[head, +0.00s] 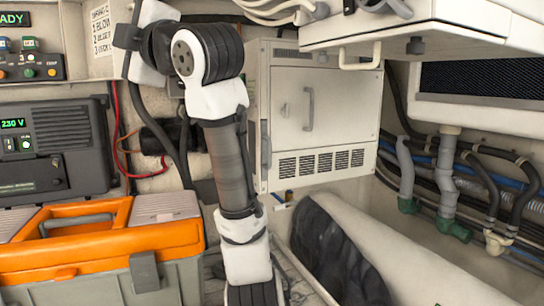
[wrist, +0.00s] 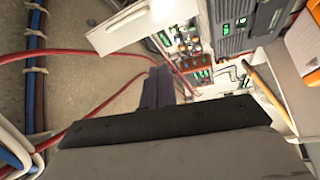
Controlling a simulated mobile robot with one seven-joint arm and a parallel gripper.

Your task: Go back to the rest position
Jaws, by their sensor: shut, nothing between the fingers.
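My gripper (wrist: 157,88) shows in the wrist view as narrow grey-purple fingers close together, above the dark edge of its own body. The fingers are shut with nothing between them, and no object touches them that I can see. In the head view my arm rises from the bottom middle to a bent elbow near the top, then runs left. The gripper itself cannot be made out in the head view.
An orange and grey toolbox (head: 90,235) stands at lower left, below a dark power unit (head: 55,150). A white cabinet (head: 325,100) stands behind my arm. Pipes and hoses (head: 450,180) run at right. Red cables (wrist: 95,52) pass close by the fingers in the wrist view.

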